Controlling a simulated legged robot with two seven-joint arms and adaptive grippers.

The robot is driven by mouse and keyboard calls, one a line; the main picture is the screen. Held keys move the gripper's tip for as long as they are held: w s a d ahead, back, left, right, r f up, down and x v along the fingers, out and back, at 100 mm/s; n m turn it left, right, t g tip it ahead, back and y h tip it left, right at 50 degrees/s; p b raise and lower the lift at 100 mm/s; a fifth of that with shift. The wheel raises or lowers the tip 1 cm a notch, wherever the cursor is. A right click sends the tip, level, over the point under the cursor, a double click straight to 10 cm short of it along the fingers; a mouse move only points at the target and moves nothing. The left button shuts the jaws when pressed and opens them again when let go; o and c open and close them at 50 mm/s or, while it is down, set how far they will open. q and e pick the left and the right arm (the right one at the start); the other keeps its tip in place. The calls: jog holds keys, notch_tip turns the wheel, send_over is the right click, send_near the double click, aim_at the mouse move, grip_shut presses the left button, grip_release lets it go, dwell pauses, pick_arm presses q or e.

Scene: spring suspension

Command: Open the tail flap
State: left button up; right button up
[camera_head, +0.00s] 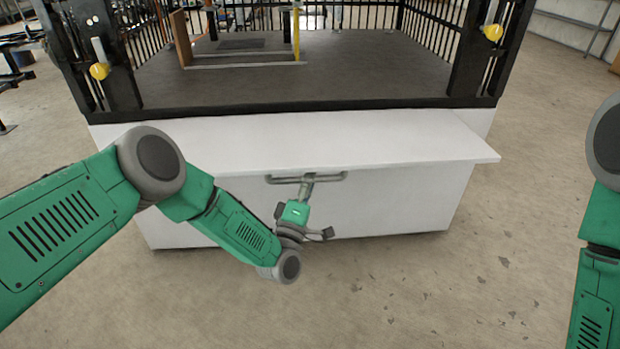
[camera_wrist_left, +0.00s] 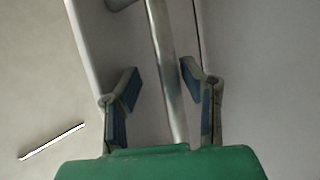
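The tail flap (camera_head: 330,140) is a white panel below the black frame of the caged bed. It juts outward from the white body, and its right end sticks out past the body. A grey metal bar handle (camera_head: 334,177) shows at the flap's lower front edge, near the middle. My left gripper (camera_head: 307,186) is at this handle. In the left wrist view the handle (camera_wrist_left: 167,70) runs between the two fingers of the left gripper (camera_wrist_left: 158,82), which are open with a gap on each side. My right gripper is out of the head view; only its arm shows.
The dark bed floor (camera_head: 370,65) holds a wooden and metal frame (camera_head: 250,66). Yellow-knobbed latches (camera_head: 100,71) sit on the corner posts at both sides. The concrete floor (camera_head: 400,290) in front is clear.

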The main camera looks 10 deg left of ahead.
pick_arm(q)
jog(key=v, duration=1.2)
jog(key=s+f+m+g+h, duration=0.1)
jog(key=s+f+m+g, duration=0.9)
jog(key=s+f+g, duration=0.3)
jog(key=s+a+f+m+g+y, duration=0.2)
jog(key=s+a+m+g, duration=0.15)
jog(key=s+a, duration=0.35)
jog(key=s+a+r+m+g+y+p, duration=0.1)
jog(key=s+a+r+g, duration=0.2)
jog(key=s, duration=0.4)
jog(key=s+a+r+g+y+p, duration=0.1)
jog(key=s+a+g+y, duration=0.15)
jog(key=s+a, duration=0.3)
notch_tip(320, 180, up, 17)
jog(key=d+p, duration=0.1)
jog(key=p, duration=1.5)
jog(key=shift+s+f+h, duration=0.2)
jog(key=shift+s+h, duration=0.2)
jog(key=shift+h, duration=0.05)
